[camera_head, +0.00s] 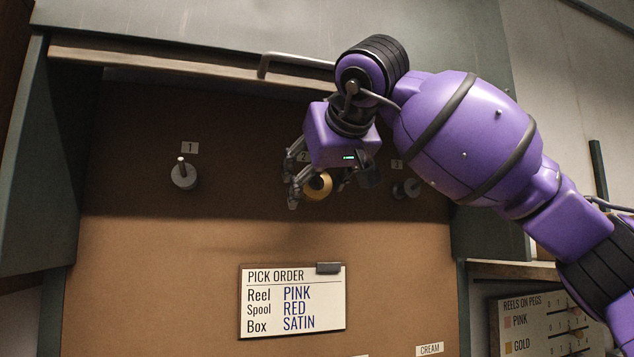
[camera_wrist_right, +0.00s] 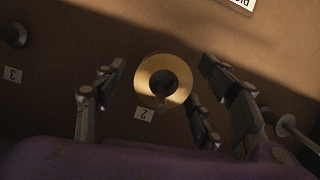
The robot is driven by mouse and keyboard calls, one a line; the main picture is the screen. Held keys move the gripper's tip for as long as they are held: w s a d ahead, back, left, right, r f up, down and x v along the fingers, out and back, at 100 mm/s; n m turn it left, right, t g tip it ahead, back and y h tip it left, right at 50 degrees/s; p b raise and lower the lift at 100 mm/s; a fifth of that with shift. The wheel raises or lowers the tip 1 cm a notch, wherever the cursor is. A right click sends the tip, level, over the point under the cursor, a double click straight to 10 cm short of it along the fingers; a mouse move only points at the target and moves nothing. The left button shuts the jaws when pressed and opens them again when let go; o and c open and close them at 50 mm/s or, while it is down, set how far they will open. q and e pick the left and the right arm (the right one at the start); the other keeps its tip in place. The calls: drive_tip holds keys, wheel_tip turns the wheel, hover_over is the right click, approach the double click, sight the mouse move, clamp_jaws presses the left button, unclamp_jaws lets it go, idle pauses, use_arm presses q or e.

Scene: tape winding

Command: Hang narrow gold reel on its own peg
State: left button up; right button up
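The narrow gold reel (camera_head: 318,186) is at the middle peg position, beside label 2 (camera_head: 303,156), partly hidden by my right gripper. In the right wrist view the gold reel (camera_wrist_right: 145,82) faces the camera as a ring, and a peg end shows in its hole; it appears to be around peg 2. My right gripper (camera_head: 293,182) is in front of the board with its fingers spread. In the wrist view the fingers of the right gripper (camera_wrist_right: 158,108) stand on both sides of the reel, with a clear gap on the left. My left gripper is not in view.
Empty peg 1 (camera_head: 183,177) is to the left on the brown board and peg 3 (camera_head: 411,188) to the right. A pick order card (camera_head: 292,302) hangs lower down. A metal rail (camera_head: 290,60) juts out above. A "reels on pegs" chart (camera_head: 545,325) is at lower right.

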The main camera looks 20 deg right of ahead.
drive_tip(key=c, duration=1.1)
drive_tip(key=shift+c, duration=0.2)
drive_tip(key=shift+w+r, duration=0.1)
drive_tip(key=shift+r, duration=0.25)
drive_tip(key=shift+c, duration=0.2)
drive_tip(key=f+v, duration=0.1)
drive_tip(key=v, duration=0.8)
drive_tip(key=shift+s+f, duration=0.2)
drive_tip(key=shift+s, duration=0.2)
drive_tip(key=shift+s+d, duration=0.1)
drive_tip(key=shift+s, duration=0.2)
